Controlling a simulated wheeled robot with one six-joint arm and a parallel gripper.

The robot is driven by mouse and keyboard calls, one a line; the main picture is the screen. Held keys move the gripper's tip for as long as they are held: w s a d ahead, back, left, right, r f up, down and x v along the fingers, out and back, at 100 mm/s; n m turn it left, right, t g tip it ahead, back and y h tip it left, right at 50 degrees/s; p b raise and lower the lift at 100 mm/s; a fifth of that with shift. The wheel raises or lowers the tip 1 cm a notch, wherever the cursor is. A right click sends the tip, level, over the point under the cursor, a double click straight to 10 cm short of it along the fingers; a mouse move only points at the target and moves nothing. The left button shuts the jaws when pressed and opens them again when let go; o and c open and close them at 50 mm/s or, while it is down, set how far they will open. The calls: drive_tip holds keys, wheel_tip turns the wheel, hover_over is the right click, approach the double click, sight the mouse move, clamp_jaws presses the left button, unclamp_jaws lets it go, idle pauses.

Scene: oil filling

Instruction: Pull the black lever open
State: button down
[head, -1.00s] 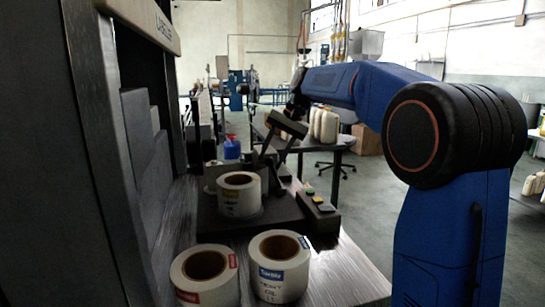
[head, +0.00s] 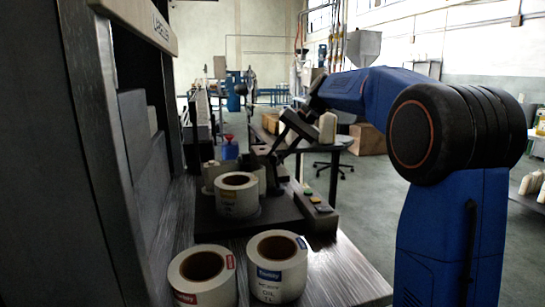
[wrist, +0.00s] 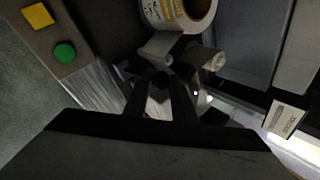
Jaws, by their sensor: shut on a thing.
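In the wrist view, the two dark fingers of my gripper (wrist: 161,97) are closed around the dark, round-ended black lever (wrist: 161,80). Much of the lever is hidden between the fingers and in shadow. In the head view, my gripper (head: 272,160) reaches down behind the label roll on the dark machine base. The lever cannot be told apart from the dark fingers there. Pale rollers lie just beyond the fingertips in the wrist view (wrist: 158,47).
A label roll (head: 237,196) sits on the machine, and two more (head: 203,275) (head: 277,267) stand on the metal table in front. Yellow (wrist: 38,15) and green (wrist: 64,52) buttons are on a box beside the lever. A tall dark frame stands at left.

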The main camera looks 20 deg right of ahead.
drive_tip(key=d+f+y, duration=0.2)
drive_tip(key=d+y, duration=0.3)
drive_tip(key=d, duration=0.2)
drive_tip(key=shift+d+f+m, duration=0.2)
drive_tip(key=shift+d+m, duration=0.2)
drive_tip(key=shift+f, duration=0.1)
drive_tip(key=c, duration=1.5)
unclamp_jaws()
drive_tip(key=v, duration=1.7)
drive_tip(key=shift+s+d+f, duration=0.1)
drive_tip(key=shift+s+d, duration=0.1)
drive_tip(key=shift+d, duration=0.1)
